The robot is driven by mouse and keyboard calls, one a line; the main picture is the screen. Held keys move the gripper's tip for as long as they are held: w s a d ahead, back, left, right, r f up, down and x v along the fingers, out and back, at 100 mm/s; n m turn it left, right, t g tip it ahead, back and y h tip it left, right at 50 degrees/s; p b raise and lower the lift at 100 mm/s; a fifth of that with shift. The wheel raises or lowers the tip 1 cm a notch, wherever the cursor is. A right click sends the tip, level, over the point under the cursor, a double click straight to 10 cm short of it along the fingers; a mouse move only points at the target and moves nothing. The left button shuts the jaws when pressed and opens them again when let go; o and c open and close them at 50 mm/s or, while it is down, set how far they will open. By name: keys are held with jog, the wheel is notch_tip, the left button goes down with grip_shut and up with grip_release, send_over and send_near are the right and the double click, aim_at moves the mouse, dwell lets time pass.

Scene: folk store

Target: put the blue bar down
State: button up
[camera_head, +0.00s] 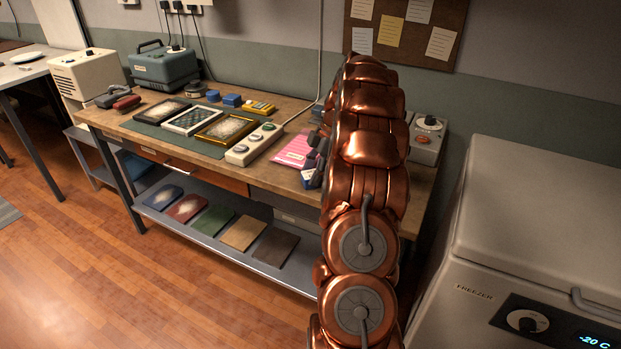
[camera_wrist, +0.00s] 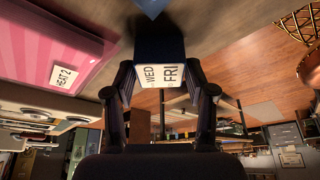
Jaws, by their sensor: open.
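The blue bar (camera_wrist: 160,45) is a dark blue block with a white label reading WED and FRI. In the wrist view it sits between the fingertips of my gripper (camera_wrist: 160,78). The fingers are open, one on each side of it; I cannot tell whether they touch it. In the head view my gripper (camera_head: 314,164) is low over the right part of the workbench, and a blue piece with a white label (camera_head: 308,179) shows just below it, at the bench's front edge. My arm hides the bench behind it.
A pink pad (camera_head: 296,150) lies just left of my gripper; its tag reads HEAT 2 in the wrist view (camera_wrist: 62,78). A white control box (camera_head: 254,145), framed panels (camera_head: 226,129) and small blue blocks (camera_head: 232,100) are further left. A grey freezer (camera_head: 540,220) stands at right.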

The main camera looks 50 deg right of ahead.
jog(key=shift+w+a+f, duration=0.1)
jog(key=shift+a+f, duration=0.15)
jog(key=shift+f, duration=0.4)
jog(key=shift+c, duration=0.4)
jog(key=c, duration=0.8)
jog(key=shift+o, duration=0.2)
jog(key=shift+r, duration=0.15)
